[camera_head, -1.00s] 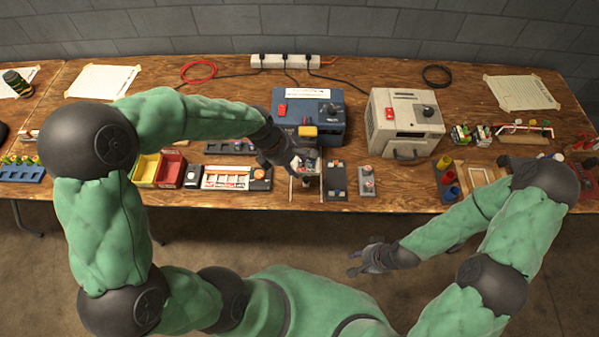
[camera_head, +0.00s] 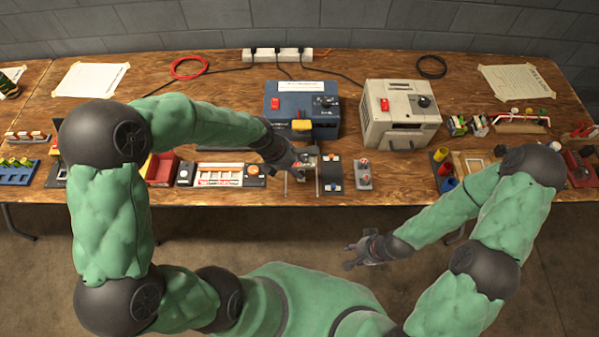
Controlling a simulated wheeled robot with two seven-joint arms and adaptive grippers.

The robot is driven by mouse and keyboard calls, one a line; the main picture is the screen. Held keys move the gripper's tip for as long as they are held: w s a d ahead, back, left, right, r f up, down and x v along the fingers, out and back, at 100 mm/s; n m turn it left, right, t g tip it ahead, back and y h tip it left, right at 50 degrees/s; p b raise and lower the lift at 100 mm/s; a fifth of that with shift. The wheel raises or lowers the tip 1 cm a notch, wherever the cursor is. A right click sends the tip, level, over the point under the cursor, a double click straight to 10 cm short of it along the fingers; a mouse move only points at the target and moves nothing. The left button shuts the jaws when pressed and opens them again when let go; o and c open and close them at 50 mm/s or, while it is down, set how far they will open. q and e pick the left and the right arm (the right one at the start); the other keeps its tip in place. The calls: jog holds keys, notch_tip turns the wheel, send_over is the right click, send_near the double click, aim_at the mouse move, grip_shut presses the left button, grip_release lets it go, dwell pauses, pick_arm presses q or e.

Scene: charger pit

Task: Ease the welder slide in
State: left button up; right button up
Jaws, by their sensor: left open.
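I cannot tell from the labels which one is the welder. My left gripper (camera_head: 303,165) is open, just in front of the blue machine, over a small fixture with pale rails (camera_head: 316,185). The gripper hides part of this fixture, and contact is unclear. My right gripper (camera_head: 352,256) hangs open and empty in front of the table edge.
A dark panel (camera_head: 331,186) and a grey block with red knobs (camera_head: 363,174) sit right of the fixture. A white-framed tray (camera_head: 218,174) lies to its left. Cables run to a white power strip (camera_head: 278,55) behind. Coloured cups (camera_head: 442,170) stand at right.

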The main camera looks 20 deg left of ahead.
aim_at(301, 173)
pick_arm(q)
jog(key=shift+b+x, duration=0.8)
jog(key=shift+x, duration=1.6)
grip_shut()
